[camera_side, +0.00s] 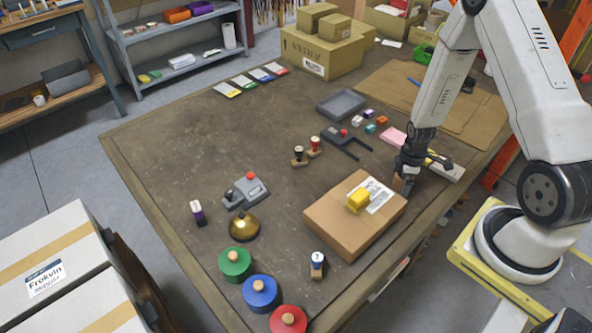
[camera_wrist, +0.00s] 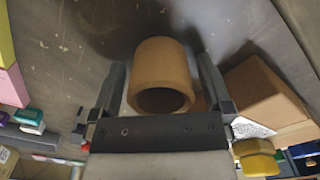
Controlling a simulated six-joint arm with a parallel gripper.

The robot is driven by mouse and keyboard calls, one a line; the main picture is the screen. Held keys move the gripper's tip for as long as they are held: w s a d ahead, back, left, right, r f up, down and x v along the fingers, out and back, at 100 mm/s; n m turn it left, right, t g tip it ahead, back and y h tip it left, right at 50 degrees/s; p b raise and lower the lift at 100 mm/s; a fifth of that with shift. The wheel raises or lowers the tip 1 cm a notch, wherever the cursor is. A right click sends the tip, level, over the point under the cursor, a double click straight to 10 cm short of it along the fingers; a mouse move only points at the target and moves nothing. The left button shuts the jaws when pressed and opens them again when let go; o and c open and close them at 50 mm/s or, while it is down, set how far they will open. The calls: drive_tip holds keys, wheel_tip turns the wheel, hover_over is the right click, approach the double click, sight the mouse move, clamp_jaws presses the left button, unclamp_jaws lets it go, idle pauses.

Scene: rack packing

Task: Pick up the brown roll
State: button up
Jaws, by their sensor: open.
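The brown roll (camera_wrist: 160,62) shows in the wrist view as a short hollow cylinder with its dark open end facing the camera. It lies between the two fingers of my gripper (camera_wrist: 161,72), with a gap visible on both sides. My gripper is open. In the side view my gripper (camera_side: 405,178) is low over the right part of the table, just behind the cardboard box. The roll is mostly hidden there by the fingers, and only a small brown patch shows.
The cardboard box (camera_side: 335,220) with a yellow block (camera_side: 358,202) on top stands close by; it also shows in the wrist view (camera_wrist: 258,92). A pink block (camera_side: 393,136), a grey tray (camera_side: 340,103) and several small coloured blocks lie behind. The table's left middle is clear.

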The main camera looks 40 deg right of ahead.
idle(0.4)
drive_tip(key=c, duration=1.1)
drive_tip(key=shift+r, duration=0.1)
drive_tip(key=shift+c, duration=0.2)
drive_tip(key=shift+r, duration=4.9)
